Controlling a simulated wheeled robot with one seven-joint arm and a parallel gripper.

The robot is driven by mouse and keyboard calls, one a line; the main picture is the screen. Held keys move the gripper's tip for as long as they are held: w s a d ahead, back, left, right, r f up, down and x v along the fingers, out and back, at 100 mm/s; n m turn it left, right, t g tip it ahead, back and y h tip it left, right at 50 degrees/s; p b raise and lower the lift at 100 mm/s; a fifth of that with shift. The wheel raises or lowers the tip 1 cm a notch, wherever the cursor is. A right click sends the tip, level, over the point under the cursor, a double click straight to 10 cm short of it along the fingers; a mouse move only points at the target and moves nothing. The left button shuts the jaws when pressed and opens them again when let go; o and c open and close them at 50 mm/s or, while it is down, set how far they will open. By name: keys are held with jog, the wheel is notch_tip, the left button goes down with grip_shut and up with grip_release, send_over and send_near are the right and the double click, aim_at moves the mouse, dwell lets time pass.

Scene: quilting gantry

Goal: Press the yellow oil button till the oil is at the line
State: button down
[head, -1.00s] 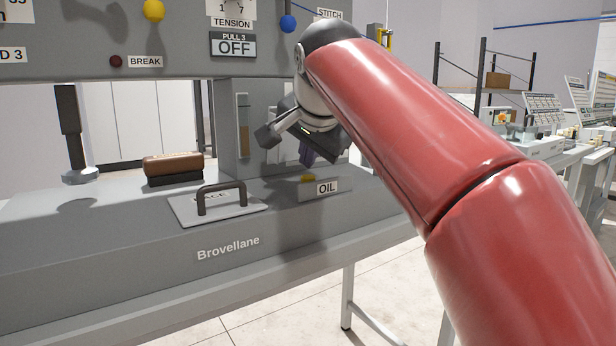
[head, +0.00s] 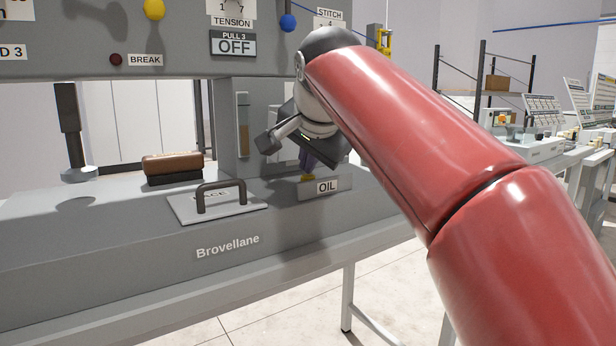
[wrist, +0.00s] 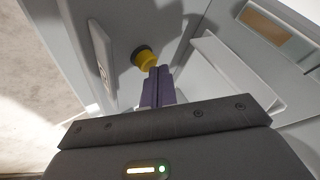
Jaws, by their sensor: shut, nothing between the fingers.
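The yellow oil button (head: 307,178) sits on the machine bed behind the OIL label (head: 327,187). It also shows in the wrist view (wrist: 144,57), in a dark ring. My gripper (head: 307,168) is shut and empty, its purple fingers pointing down at the button. In the wrist view the fingertips (wrist: 158,72) overlap the button's near edge; I cannot tell whether they touch it. The oil gauge (head: 242,125) is an upright window on the grey column, with amber oil in its lower part. The amber also shows in the wrist view (wrist: 265,27). I cannot make out the line.
A plate with a dark handle (head: 220,197) lies left of the button. A brown brush-like block (head: 173,167) is farther left. The machine head (head: 120,45), with a BREAK button and an OFF sign, overhangs the bed.

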aim_at(309, 177)
jog(key=shift+f, duration=0.3)
dwell(0.4)
jog(key=shift+r, duration=0.15)
jog(key=shift+r+p, duration=0.8)
jog(key=shift+p, duration=0.05)
notch_tip(309, 177, up, 3)
jog(key=p, duration=0.3)
jog(key=shift+r, duration=1)
jog(key=shift+s, duration=0.1)
